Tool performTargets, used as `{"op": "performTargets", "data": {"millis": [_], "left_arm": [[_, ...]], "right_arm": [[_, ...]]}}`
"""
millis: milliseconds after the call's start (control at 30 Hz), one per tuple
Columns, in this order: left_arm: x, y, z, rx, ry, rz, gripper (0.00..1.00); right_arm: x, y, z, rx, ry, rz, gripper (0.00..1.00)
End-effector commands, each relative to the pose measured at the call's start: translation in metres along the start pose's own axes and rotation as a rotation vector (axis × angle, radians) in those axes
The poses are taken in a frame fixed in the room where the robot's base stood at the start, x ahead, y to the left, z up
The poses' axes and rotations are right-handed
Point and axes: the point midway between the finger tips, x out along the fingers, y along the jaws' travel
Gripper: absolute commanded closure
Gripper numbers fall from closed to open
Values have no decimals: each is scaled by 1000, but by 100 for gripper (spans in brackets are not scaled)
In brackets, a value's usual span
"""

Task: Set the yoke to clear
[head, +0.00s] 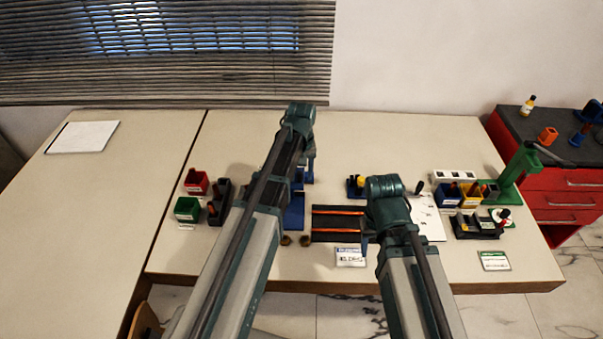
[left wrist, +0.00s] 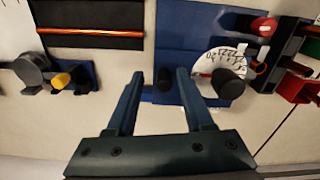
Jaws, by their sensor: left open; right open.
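A blue rig (head: 293,214) stands on the table, mostly hidden behind my left arm in the head view. In the left wrist view the blue rig (left wrist: 190,22) carries a white fan-shaped dial (left wrist: 222,62) with dark marks, black round knobs and a red part (left wrist: 263,26). I cannot tell for sure which part is the yoke. In the head view my right gripper (head: 366,238) is open and empty near the striped dark panel.
The dark panel with orange rails (head: 337,223) lies between my arms. A blue block with a yellow part (head: 355,185) is behind it. Red (head: 197,182) and green (head: 187,209) bins stand left. Several bins and a green stand (head: 510,180) are right. The left table is mostly clear.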

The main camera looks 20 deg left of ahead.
Motion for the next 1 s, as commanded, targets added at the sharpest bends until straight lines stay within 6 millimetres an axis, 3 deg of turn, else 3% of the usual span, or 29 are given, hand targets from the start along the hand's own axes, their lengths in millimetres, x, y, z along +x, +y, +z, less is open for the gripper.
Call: {"op": "performTargets", "data": {"millis": [267, 1000], "left_arm": [[-25, 0, 0, 0, 0, 0, 48], [-132, 1, 0, 1, 0, 1, 48]], "right_arm": [[-25, 2, 2, 0, 0, 0, 48], [-132, 12, 8, 5, 0, -2, 48]]}}
